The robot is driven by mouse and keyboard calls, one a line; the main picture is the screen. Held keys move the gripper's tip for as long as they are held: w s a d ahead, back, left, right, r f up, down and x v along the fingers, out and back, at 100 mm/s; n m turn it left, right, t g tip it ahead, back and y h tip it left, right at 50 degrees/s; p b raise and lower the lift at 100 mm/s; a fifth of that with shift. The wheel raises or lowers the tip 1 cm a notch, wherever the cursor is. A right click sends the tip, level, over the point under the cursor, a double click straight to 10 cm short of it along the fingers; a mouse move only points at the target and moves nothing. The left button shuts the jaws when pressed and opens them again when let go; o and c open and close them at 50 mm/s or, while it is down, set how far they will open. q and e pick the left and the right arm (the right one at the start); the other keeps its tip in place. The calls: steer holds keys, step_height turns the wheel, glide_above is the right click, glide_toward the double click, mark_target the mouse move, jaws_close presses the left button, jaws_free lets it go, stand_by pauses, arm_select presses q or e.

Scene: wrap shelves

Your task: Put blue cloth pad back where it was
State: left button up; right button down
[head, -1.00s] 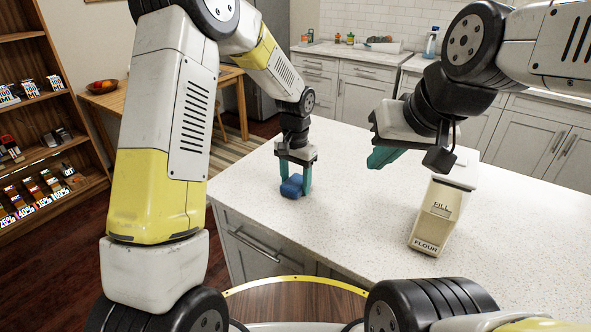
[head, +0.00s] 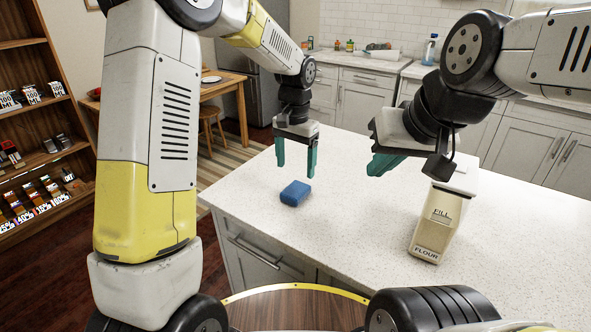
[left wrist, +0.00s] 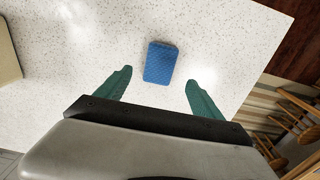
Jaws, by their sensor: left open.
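The blue cloth pad (head: 295,193) lies flat on the white speckled counter (head: 350,240), near its left edge. My left gripper (head: 296,162) is open and empty above and behind the pad, apart from it. In the left wrist view the pad (left wrist: 160,62) lies beyond and between the two open green fingertips (left wrist: 160,78). My right gripper (head: 383,166) hangs above the counter further right, seen from the side. Its fingers overlap, so its opening cannot be judged.
A cream flour canister (head: 437,222) stands on the counter below my right gripper. Shelves (head: 35,120) with small goods stand at the far left. A wooden table (head: 215,85) is behind. The counter between pad and canister is clear.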

arm_select(q)
steer(key=s+a+r+n+t+h, duration=0.1)
steer(key=s+a+r, duration=0.4)
steer(key=r, duration=0.2)
steer(key=s+a+r+n+t, duration=0.2)
steer(key=s+a+r, duration=0.25)
steer(key=r, duration=0.25)
steer(key=s+a+n+t+h, duration=0.1)
steer(key=s+a+n+t, duration=0.2)
steer(key=s, duration=1)
steer(key=shift+s+a+r, duration=0.15)
steer(key=shift+s+a, duration=0.2)
steer(key=shift+a, duration=0.5)
